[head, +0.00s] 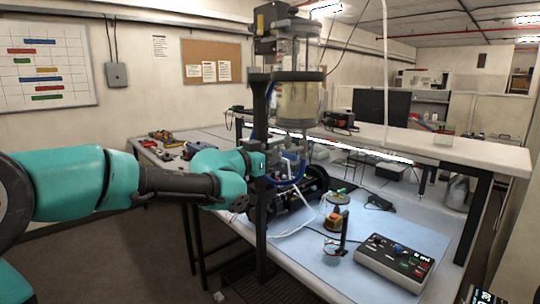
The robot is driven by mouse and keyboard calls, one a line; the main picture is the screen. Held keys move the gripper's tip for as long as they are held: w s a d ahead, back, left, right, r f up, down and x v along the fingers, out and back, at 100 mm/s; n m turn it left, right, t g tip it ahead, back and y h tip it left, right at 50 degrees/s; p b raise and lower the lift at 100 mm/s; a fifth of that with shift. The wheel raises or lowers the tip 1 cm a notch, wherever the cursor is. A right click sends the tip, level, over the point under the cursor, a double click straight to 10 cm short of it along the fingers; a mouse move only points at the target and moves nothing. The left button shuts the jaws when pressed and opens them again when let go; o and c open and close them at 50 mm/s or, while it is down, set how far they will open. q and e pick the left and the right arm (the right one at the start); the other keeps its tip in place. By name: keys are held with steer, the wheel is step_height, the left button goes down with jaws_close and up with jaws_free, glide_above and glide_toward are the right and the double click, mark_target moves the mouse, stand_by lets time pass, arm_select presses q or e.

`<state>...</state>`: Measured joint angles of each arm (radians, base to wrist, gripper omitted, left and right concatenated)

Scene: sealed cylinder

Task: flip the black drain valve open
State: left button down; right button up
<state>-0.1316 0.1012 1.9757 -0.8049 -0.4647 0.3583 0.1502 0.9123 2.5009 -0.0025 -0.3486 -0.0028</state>
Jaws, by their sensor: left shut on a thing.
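The clear cylinder (298,85) stands upright in a black frame, with pale yellowish liquid inside. Its narrow outlet shows below the lower collar (298,124). My left arm reaches in from the left, and my left gripper (277,163) is just under the cylinder, partly behind the black post (261,200). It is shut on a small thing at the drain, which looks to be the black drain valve. The valve's handle and my fingertips are too small and covered to make out clearly, so I cannot tell the handle's angle. My right gripper is not in view.
The control box (395,262) with coloured buttons sits at the bench's front right. Tools (170,143) lie at the bench's far left. A raised shelf (470,150) runs behind.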

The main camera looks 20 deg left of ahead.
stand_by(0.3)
arm_select(q)
steer(key=c, duration=1.1)
jaws_free()
steer(key=v, duration=1.7)
steer(key=shift+s, duration=0.2)
steer(key=shift+f, duration=0.15)
